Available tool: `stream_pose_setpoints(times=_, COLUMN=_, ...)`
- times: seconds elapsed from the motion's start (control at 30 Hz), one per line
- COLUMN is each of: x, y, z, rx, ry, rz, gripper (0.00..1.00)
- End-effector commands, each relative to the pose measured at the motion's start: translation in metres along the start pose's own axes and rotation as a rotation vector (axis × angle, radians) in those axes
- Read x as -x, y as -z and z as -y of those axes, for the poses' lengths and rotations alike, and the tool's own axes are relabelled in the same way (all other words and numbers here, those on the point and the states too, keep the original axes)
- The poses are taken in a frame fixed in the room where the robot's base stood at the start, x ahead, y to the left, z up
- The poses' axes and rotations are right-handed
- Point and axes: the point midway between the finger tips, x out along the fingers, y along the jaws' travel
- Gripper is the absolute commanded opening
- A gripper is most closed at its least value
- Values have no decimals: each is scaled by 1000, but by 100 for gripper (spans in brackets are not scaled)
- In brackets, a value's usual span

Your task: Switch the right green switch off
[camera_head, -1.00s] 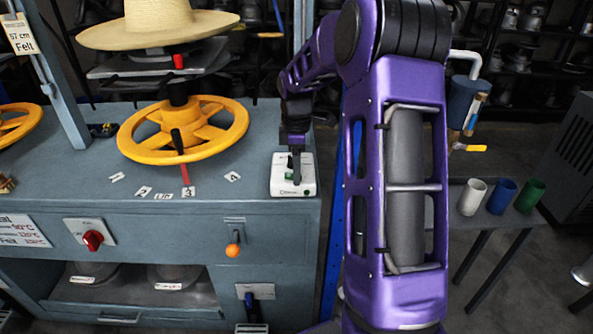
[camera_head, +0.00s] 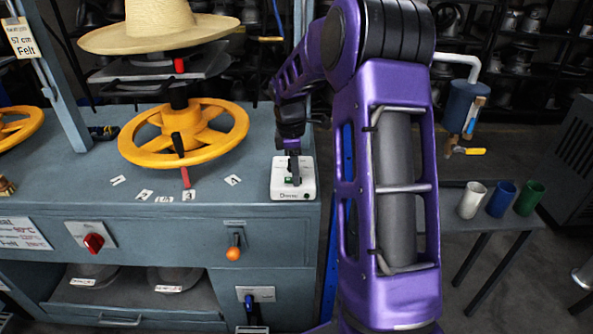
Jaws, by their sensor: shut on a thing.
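A white switch box (camera_head: 308,186) sits on the right end of the grey-blue machine top. My gripper (camera_head: 293,181) points down over the middle of the box, with its dark fingertips at the box's top face. It is shut on a small green switch (camera_head: 287,181), which it mostly covers. Only a bit of green shows beside the fingers, so the switch's position cannot be told. A second green switch cannot be made out clearly.
A yellow handwheel (camera_head: 140,152) stands left of the box, under a straw hat (camera_head: 160,20). An orange-knobbed lever (camera_head: 233,253) and a red knob (camera_head: 94,242) are on the front panel. White, blue and green cups (camera_head: 530,197) stand on a side table.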

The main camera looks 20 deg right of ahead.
Motion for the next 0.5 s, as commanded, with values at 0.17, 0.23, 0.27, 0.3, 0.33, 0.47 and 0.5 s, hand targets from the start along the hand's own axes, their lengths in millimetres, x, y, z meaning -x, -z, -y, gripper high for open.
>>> stream_pose_setpoints(times=0.17, x=4, y=6, z=1, rx=7, ry=2, rz=134, gripper=0)
stream_pose_setpoints(times=0.23, x=4, y=7, z=1, rx=6, ry=3, rz=180, gripper=0)
stream_pose_setpoints(times=0.27, x=3, y=7, z=1, rx=5, ry=3, rz=198, gripper=0)
stream_pose_setpoints(times=0.3, x=3, y=8, z=1, rx=4, ry=3, rz=217, gripper=0)
stream_pose_setpoints(times=0.33, x=3, y=7, z=0, rx=3, ry=1, rz=229, gripper=0)
stream_pose_setpoints(times=0.47, x=2, y=8, z=0, rx=0, ry=0, rz=257, gripper=0)
stream_pose_setpoints(times=0.5, x=2, y=7, z=0, rx=0, ry=0, rz=259, gripper=0)
